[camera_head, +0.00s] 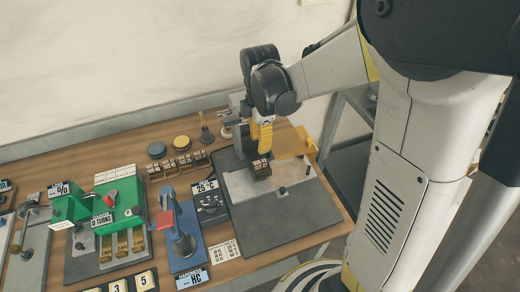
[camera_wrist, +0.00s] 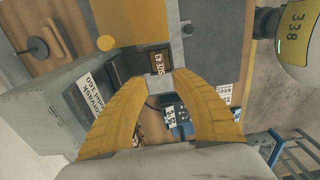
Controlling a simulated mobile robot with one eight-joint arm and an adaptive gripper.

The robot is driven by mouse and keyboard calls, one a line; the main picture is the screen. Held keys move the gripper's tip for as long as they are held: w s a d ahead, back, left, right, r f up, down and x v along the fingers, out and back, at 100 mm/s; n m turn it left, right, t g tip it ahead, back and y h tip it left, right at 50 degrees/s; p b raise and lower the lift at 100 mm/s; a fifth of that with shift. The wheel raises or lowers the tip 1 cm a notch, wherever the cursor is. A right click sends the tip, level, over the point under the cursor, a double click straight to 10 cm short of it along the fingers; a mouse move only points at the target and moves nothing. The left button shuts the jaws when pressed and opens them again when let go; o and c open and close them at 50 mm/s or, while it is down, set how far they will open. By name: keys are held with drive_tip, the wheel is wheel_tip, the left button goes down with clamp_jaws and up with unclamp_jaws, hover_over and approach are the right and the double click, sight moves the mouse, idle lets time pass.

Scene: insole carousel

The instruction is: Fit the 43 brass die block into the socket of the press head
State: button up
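The 43 die block (camera_wrist: 160,62) is a small dark block with a light "SIZE 43" label, seen in the wrist view just past my fingertips. In the head view, a dark block with light markings (camera_head: 260,169) is directly below my fingers, low over the pale plate. My gripper (camera_head: 263,151) points down there. In the wrist view, its two yellow fingers (camera_wrist: 161,77) converge on a narrow grey part at the block's near edge and appear closed on it. I cannot tell whether the block touches the plate. The press head's socket is not clearly visible.
The dark base (camera_head: 270,229) bears the pale plate (camera_head: 291,205). A rack of several small blocks (camera_head: 178,166) stands to the left. A small dark device (camera_head: 211,207) and a blue fixture (camera_head: 188,253) are nearby. A yellow piece (camera_head: 291,143) lies behind to the right.

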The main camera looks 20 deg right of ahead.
drive_tip(key=s+r+m+t, duration=0.7)
drive_tip(key=s+r+m, duration=0.5)
drive_tip(key=m, duration=0.6)
drive_tip(key=shift+s+r, duration=0.15)
drive_tip(key=shift+s, duration=0.2)
